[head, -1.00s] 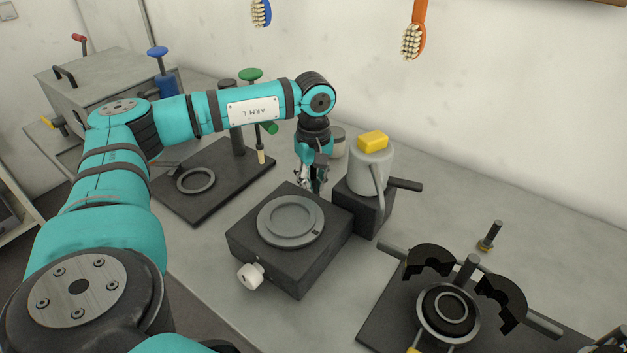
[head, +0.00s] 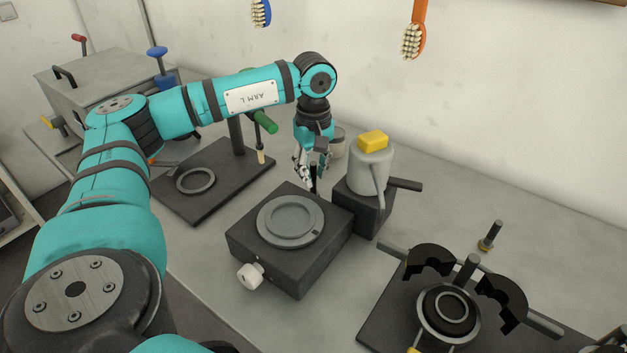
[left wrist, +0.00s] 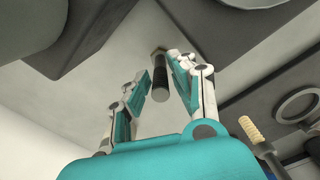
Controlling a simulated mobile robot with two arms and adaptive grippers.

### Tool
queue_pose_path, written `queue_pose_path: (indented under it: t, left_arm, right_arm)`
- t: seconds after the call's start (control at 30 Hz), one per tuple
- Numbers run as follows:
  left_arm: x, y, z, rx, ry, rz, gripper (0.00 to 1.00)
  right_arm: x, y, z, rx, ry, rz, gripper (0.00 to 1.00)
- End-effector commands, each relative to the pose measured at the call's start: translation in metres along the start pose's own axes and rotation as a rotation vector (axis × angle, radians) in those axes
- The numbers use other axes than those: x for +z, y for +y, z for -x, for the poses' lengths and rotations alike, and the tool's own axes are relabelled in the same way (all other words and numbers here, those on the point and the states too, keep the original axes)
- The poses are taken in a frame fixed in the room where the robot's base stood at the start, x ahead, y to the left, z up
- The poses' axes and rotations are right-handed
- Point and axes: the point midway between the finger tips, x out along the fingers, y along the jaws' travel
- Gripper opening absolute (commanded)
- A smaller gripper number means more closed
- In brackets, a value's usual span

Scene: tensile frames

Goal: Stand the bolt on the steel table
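A dark bolt (head: 313,180) stands on the steel table (head: 262,296), behind the black block with the round ring. In the left wrist view the bolt (left wrist: 159,76) shows its shaft end towards me and its brass-coloured head at the far end, by the table surface. My left gripper (head: 310,171) points down over it. Its fingers (left wrist: 160,70) are apart on both sides of the shaft, with a visible gap on the left side; the bolt is nearer the right finger. The bolt's foot is partly hidden in the head view by the block. My right gripper is not seen.
The black block (head: 260,250) with a white knob stands in front. A grey mug with a yellow block (head: 373,141) sits on a dark block to the right. A stand (head: 220,205) lies left.

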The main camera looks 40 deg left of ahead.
Motion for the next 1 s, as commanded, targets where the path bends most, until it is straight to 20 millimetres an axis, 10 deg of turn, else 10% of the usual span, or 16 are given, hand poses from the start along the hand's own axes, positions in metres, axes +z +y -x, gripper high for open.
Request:
queue_pose_path:
  t: [0.4, 1.0]
  left_arm:
    - [0.000, 0.001, 0.077, 0.002, -0.001, -0.001, 0.24]
    - [0.000, 0.000, 0.084, 0.000, -0.001, -0.001, 0.24]
  right_arm:
    - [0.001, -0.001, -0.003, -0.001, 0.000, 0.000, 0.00]
    - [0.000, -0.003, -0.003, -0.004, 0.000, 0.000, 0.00]
